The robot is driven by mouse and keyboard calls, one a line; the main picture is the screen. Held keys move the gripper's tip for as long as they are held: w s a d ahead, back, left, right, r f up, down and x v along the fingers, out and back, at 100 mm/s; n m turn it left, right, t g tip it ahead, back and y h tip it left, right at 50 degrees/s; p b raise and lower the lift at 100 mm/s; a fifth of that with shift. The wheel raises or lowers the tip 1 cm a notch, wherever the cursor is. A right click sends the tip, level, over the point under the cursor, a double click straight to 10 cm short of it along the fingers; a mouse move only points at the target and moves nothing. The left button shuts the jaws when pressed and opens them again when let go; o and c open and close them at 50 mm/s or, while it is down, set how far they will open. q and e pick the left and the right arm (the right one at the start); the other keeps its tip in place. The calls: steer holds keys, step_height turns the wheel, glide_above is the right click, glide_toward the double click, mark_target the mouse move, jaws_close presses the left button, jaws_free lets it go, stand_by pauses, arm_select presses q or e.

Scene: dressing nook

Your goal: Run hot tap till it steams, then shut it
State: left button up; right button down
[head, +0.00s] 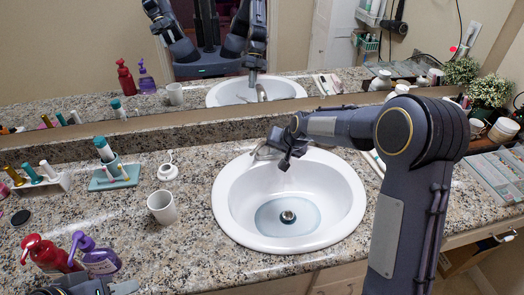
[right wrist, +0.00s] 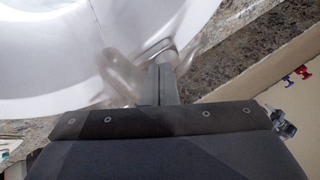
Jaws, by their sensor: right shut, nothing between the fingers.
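The white oval sink (head: 226,205) is set in the granite counter, with pale bluish water (head: 268,218) around its drain. The metal tap (head: 263,151) stands at the sink's back rim, partly hidden by my right gripper (head: 285,153). My right gripper is shut and empty at the tap. In the right wrist view its closed fingers (right wrist: 163,82) are close beside the tap (right wrist: 120,78); I cannot tell whether they touch. The tap looks blurred and hazy there; I cannot tell whether this is steam. Part of my left gripper (head: 100,289) shows at the bottom left, its fingers mostly cut off.
A white cup (head: 162,207) stands left of the sink. Red (head: 47,253) and purple (head: 97,256) pump bottles stand at the front left. A teal toothbrush holder (head: 112,172) is farther back. Potted plants (head: 489,92) stand at the right. A mirror lines the back.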

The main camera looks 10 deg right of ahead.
steer(key=shift+w+a+f+p, duration=0.15)
steer(key=shift+w+a+f, duration=0.25)
steer(key=shift+a, duration=0.25)
steer(key=shift+w+a+f+p, duration=0.15)
steer(key=shift+w+a+f, duration=0.15)
steer(key=shift+w+a, duration=0.35)
steer(key=shift+w+a+f+p, duration=0.15)
steer(key=shift+w+a+f, duration=0.2)
steer(key=shift+a, duration=0.35)
